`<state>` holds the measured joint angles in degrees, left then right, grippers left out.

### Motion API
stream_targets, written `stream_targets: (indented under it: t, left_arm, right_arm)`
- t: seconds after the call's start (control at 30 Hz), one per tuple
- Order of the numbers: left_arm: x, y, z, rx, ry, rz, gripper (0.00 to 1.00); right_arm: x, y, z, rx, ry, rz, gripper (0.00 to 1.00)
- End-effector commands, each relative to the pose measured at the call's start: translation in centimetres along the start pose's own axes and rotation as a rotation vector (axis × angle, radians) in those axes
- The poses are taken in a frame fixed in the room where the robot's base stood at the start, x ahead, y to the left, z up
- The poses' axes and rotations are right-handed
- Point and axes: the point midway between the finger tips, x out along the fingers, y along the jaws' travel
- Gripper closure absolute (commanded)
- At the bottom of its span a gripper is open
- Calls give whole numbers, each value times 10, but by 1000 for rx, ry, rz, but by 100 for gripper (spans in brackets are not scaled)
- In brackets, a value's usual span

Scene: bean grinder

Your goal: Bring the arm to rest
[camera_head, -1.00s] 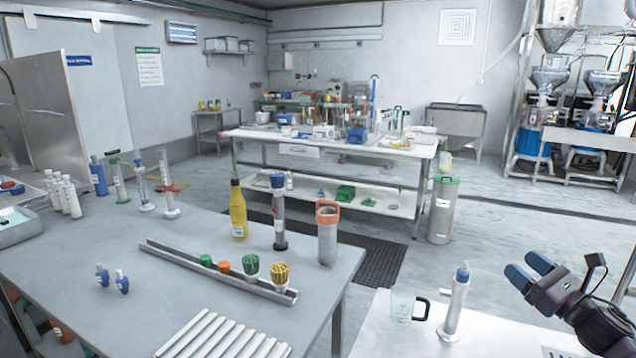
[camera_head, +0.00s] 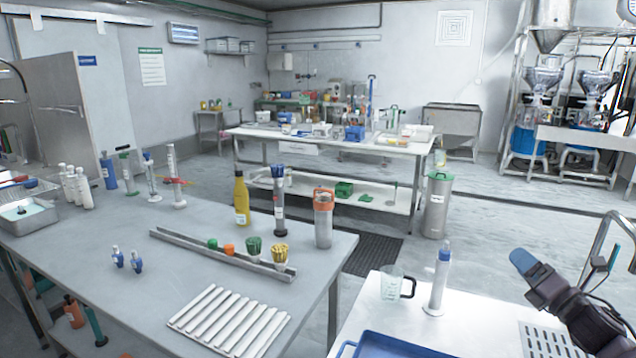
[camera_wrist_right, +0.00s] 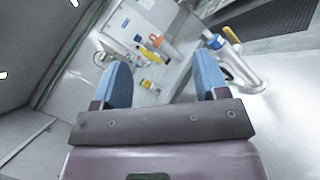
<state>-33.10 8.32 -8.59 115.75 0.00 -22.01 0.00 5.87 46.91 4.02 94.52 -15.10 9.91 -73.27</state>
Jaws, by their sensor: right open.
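My right gripper (camera_head: 523,262) is at the lower right of the head view, raised above the right end of the white table. Its blue fingertips also show in the right wrist view (camera_wrist_right: 158,85), spread apart with nothing between them. A grey cylinder with a blue top (camera_head: 439,280) stands upright on the white table to the left of the gripper, apart from it. A clear beaker with a black handle (camera_head: 392,284) stands beside the cylinder. My left gripper is not in the head view.
The white table (camera_head: 470,325) carries a blue tray (camera_head: 390,347) at its front and a perforated plate (camera_head: 548,340) near my right arm. A grey table (camera_head: 110,290) at left holds a metal rail (camera_head: 185,243), bottles and white rods (camera_head: 230,320).

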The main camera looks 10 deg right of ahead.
Motion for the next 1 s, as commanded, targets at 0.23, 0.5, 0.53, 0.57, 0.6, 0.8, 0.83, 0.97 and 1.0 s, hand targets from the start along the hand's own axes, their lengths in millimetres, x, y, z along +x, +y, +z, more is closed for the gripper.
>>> stream_targets:
  t: [0.23, 0.5, 0.53, 0.57, 0.6, 0.8, 0.83, 0.97, 1.0]
  left_arm:
    - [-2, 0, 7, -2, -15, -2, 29]
    - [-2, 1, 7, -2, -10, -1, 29]
    - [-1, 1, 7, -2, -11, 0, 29]
    - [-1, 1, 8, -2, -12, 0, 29]
    - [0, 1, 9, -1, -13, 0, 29]
    - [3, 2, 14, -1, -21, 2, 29]
    - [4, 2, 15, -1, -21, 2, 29]
    - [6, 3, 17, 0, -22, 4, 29]
    - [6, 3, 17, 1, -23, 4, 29]
  right_arm:
    - [-18, -7, -59, 626, -38, -131, 33]
    - [-86, -19, -176, 1401, -154, -375, 33]
    - [-98, -19, -191, 1482, -175, -408, 33]
    - [-108, -18, -205, 1563, -197, -440, 33]
    - [-123, -17, -225, 1661, -227, -482, 33]
    - [-201, 2, -310, 2018, -381, -681, 33]
    - [-212, 7, -321, 2050, -399, -706, 33]
    - [-256, 22, -357, 2138, -468, -782, 33]
    - [-267, 24, -365, 2153, -489, -802, 33]
